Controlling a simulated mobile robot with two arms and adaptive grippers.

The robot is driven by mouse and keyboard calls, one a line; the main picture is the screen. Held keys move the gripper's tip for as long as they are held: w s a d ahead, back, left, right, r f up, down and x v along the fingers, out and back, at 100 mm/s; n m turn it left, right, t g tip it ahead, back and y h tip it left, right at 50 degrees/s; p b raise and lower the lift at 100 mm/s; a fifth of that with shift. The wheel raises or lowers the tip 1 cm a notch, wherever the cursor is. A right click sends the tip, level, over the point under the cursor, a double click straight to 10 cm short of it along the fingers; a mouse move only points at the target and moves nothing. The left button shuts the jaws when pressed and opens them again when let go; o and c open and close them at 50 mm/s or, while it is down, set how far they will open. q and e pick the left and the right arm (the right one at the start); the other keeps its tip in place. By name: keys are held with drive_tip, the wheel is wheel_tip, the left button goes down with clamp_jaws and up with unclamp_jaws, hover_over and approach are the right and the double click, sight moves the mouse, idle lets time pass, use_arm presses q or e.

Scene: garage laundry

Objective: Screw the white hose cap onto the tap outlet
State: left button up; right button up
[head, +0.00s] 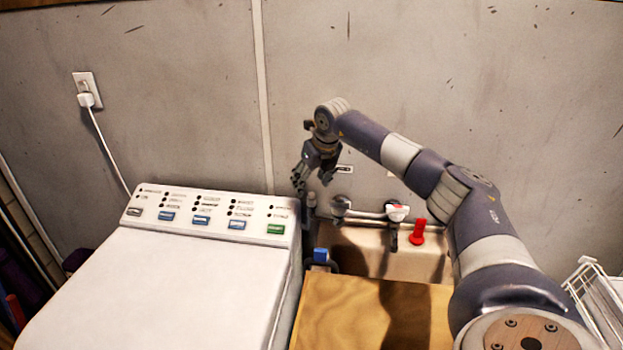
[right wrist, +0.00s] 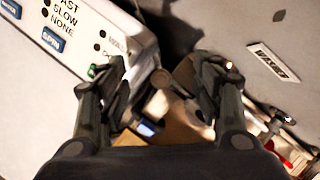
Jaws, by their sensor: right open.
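My right gripper (head: 313,183) is open and empty, pointing down near the wall, above the gap between the washing machine and the sink. In the right wrist view its two fingers (right wrist: 163,85) stand apart. A small pale cylindrical piece (right wrist: 158,104) lies beyond and between them, not touching; I cannot tell whether it is the white hose cap. The tap's metal pipework (head: 365,214) runs along the wall over the sink, right of the gripper, with a white part (head: 397,212) on it. The tap outlet is not clearly discernible. My left gripper is out of view.
The washing machine (head: 150,285) fills the left, its control panel close to the gripper. A blue-topped item (head: 320,256) stands beside the wooden board (head: 345,310). A red piece (head: 418,232) is at the sink (head: 372,258). A white rack (head: 597,300) is far right.

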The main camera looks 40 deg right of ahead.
sight(312, 193)
drive_tip(key=shift+n, duration=0.6)
drive_tip(key=shift+w, duration=0.1)
drive_tip(key=shift+f, duration=0.15)
drive_tip(key=shift+f+b, duration=1)
drive_tip(key=shift+f, duration=1.1)
drive_tip(key=shift+c, duration=0.4)
clamp_jaws()
drive_tip(key=shift+r, duration=0.1)
